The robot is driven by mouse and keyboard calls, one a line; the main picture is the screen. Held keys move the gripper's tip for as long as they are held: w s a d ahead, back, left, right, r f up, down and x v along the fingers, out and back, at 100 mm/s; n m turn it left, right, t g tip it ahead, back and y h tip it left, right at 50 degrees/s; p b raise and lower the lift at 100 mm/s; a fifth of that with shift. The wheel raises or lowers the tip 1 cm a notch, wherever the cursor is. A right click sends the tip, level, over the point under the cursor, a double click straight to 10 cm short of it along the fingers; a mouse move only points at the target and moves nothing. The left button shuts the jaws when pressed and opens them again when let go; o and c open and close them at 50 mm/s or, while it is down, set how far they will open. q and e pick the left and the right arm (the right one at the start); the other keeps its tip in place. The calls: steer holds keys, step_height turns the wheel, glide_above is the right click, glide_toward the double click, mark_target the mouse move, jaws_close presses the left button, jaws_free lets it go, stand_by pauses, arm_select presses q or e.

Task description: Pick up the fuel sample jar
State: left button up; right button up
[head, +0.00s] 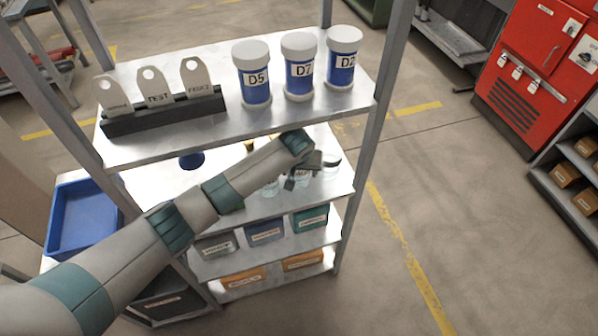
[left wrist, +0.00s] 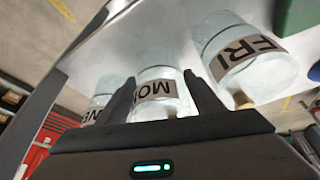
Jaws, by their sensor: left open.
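Three clear glass jars with day labels stand on the second shelf (head: 338,187). In the left wrist view the MON jar (left wrist: 157,90) appears between my left gripper's fingers (left wrist: 160,78). The FRI jar (left wrist: 243,60) is to the right, and a third jar (left wrist: 97,104) with a partly hidden label is to the left. I cannot tell whether the fingers touch the MON jar. In the head view my left gripper (head: 303,172) is open at the jars, covering parts of them; one jar (head: 330,160) shows at its right. My right gripper is not in view.
The top shelf (head: 190,138) overhangs the jars. It carries canisters D5 (head: 254,78), D7 (head: 299,68) and D2 (head: 342,58), and a tag rack (head: 163,113). Labelled bins (head: 265,232) fill the shelf below. A blue tray (head: 82,218) stands left; open floor lies right.

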arm_select(q)
steer(key=shift+w, duration=0.6)
steer(key=shift+w+f+p, duration=0.15)
steer(key=shift+f+p, duration=0.3)
steer(key=shift+f, duration=0.1)
steer(key=shift+c, duration=0.6)
steer(key=c, duration=0.8)
